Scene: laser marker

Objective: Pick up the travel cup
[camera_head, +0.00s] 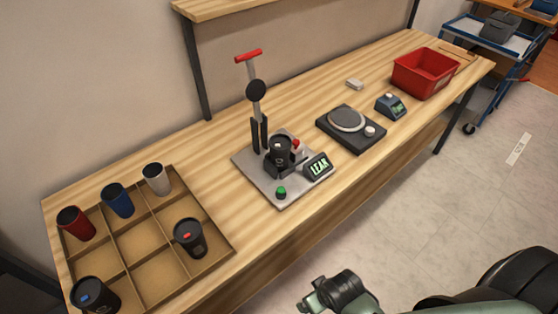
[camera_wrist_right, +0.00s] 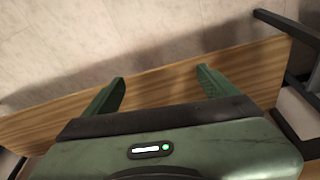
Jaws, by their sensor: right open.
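Several travel cups are in the head view, and I cannot tell which one is meant. A red cup (camera_head: 75,223), a blue cup (camera_head: 118,201), a white cup (camera_head: 156,179), a black cup with a red mark (camera_head: 189,237) and a black cup with a blue mark (camera_head: 95,295) stand in a divided tray (camera_head: 211,220). My right gripper (camera_wrist_right: 161,77) is open and empty in the right wrist view, with the bench edge and floor beyond its fingers. My left gripper is out of view.
The wooden bench (camera_head: 330,198) also holds a black scale (camera_head: 346,120), a small blue device (camera_head: 391,106), a small white block (camera_head: 354,84) and a red bin (camera_head: 425,73). A blue cart (camera_head: 485,38) stands beyond the bench's far end.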

